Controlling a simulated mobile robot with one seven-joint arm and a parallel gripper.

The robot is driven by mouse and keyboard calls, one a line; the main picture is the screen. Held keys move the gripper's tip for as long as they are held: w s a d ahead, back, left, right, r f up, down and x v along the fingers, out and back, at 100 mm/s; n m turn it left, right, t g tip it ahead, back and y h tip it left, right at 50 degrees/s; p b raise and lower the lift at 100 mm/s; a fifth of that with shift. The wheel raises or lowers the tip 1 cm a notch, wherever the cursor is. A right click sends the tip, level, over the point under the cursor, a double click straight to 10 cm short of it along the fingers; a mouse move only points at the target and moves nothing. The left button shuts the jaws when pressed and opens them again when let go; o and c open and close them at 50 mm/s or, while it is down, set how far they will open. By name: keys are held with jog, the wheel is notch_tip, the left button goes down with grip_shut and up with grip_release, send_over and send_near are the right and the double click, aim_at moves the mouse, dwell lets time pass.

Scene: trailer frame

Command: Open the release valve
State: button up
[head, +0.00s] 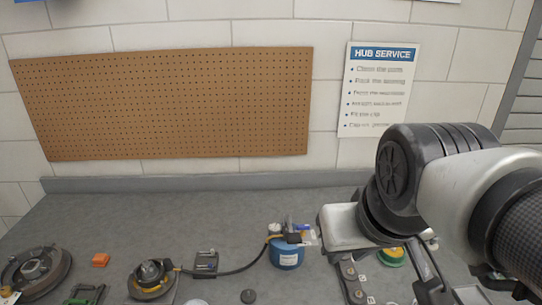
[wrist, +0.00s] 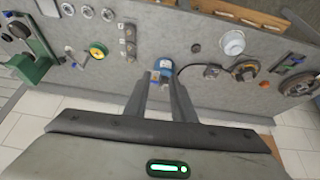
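A blue canister (head: 286,255) stands on the grey bench, with metal, yellow and dark fittings (head: 289,231) on top. A release valve may be among them, but I cannot tell which part it is or how it is set. A black hose (head: 237,269) runs left from the canister to a round hub assembly (head: 151,278). In the wrist view the canister (wrist: 163,67) shows beyond the fingertips of my gripper (wrist: 160,78). The fingers are apart with nothing seen gripped between them. The canister looks farther off than the fingertips.
A metal plate with holes (head: 352,281) and a green and yellow wheel (head: 391,256) lie right of the canister. A pegboard (head: 165,103) hangs behind. The bench behind the canister is bare.

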jog(key=shift+o, duration=0.3)
jog(key=w+r+n+g, duration=0.1)
jog(key=w+r+n, duration=0.2)
jog(key=w, duration=0.6)
jog(key=shift+a+n+g+h+b, duration=0.15)
jog(key=shift+n+g+h+b, duration=0.25)
jog(key=shift+n, duration=0.4)
jog(key=n+g+b, duration=0.2)
jog(key=n+g, duration=0.2)
jog(key=n, duration=0.9)
send_over(303, 225)
notch_tip(303, 225, down, 11)
jog(key=shift+y, duration=0.4)
notch_tip(303, 225, down, 17)
jog(key=shift+f, duration=0.15)
grip_shut()
